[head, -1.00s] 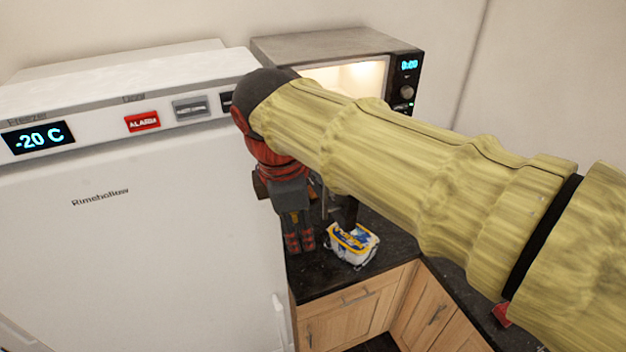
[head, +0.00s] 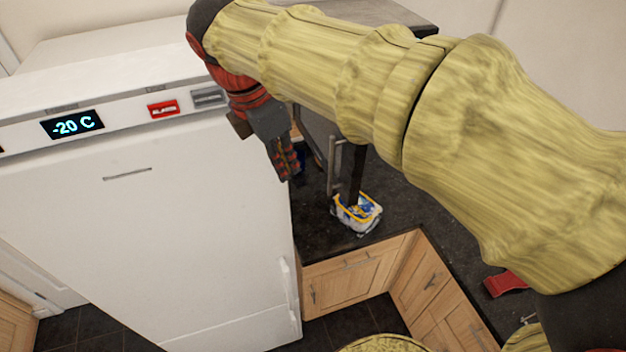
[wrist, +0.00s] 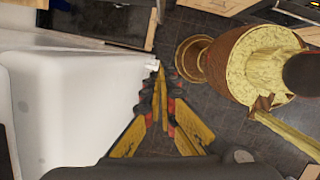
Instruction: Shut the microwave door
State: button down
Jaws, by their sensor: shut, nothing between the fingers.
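The microwave (head: 385,12) stands on the counter in the corner, mostly hidden behind my arm in the head view; only part of its top shows. Its door (head: 316,130) appears swung open toward me, a dark panel with an upright handle (head: 333,168) near its free edge. My gripper (head: 289,172) is shut and empty, pointing down to the left of the door and handle, near the freezer's right side. I cannot tell whether it touches the door. In the wrist view the shut fingers (wrist: 161,85) show beside the white freezer, and the microwave is not visible.
A white freezer (head: 150,230) fills the left, close to my gripper. A white, blue and yellow tub (head: 357,213) sits on the dark counter (head: 325,235) below the handle. A red object (head: 506,284) lies at the right. Wooden cabinets (head: 352,280) stand below the counter.

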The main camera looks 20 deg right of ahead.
jog(key=w+d+f+p, duration=0.1)
jog(key=d+f, duration=0.5)
jog(key=f, duration=0.3)
jog(key=shift+w+f+p, duration=0.3)
jog(key=shift+w+p, duration=0.1)
jog(key=shift+d, duration=0.15)
